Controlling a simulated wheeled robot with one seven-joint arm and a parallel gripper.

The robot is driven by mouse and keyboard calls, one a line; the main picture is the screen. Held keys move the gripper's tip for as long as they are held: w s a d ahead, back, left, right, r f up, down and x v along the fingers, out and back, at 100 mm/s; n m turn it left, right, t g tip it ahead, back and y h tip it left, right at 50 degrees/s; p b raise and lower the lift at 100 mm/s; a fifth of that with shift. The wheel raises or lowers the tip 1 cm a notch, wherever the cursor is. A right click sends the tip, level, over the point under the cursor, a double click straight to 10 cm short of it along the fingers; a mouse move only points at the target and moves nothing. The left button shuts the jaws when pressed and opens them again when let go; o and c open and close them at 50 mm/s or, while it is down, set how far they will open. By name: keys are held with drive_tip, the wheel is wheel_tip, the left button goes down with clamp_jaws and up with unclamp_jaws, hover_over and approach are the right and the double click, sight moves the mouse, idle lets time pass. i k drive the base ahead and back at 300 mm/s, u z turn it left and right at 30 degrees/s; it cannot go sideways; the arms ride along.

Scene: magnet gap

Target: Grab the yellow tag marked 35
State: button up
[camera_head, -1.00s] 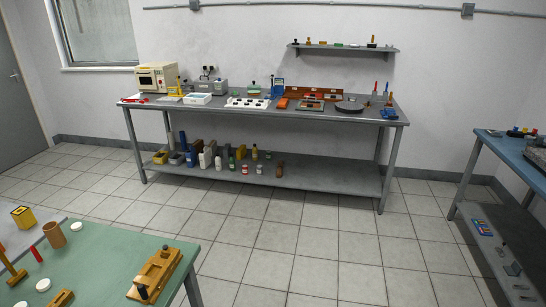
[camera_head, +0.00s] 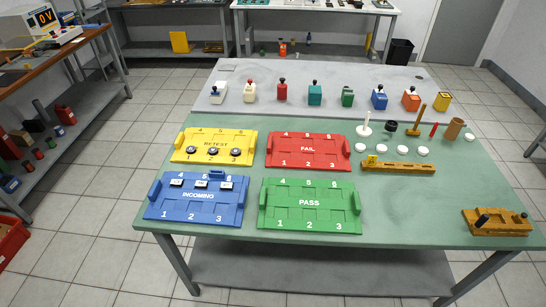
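A small yellow piece (camera_head: 372,160) sits at the left end of a long orange-brown wooden block (camera_head: 402,168) on the green table (camera_head: 420,205). It may be the yellow tag, but it is too small here to read any number. No marking of 35 is legible anywhere in the head view. My gripper and arm are not in view.
Yellow RETEST (camera_head: 216,134), red FAIL (camera_head: 308,138), blue INCOMING (camera_head: 204,214) and green PASS (camera_head: 309,201) trays lie left of the block. White discs (camera_head: 402,149) lie behind it. A wooden fixture (camera_head: 497,221) is at right. Floor in front is clear.

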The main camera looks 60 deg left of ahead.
sight(371, 159)
drive_tip(key=u, duration=2.5)
drive_tip(key=i, duration=1)
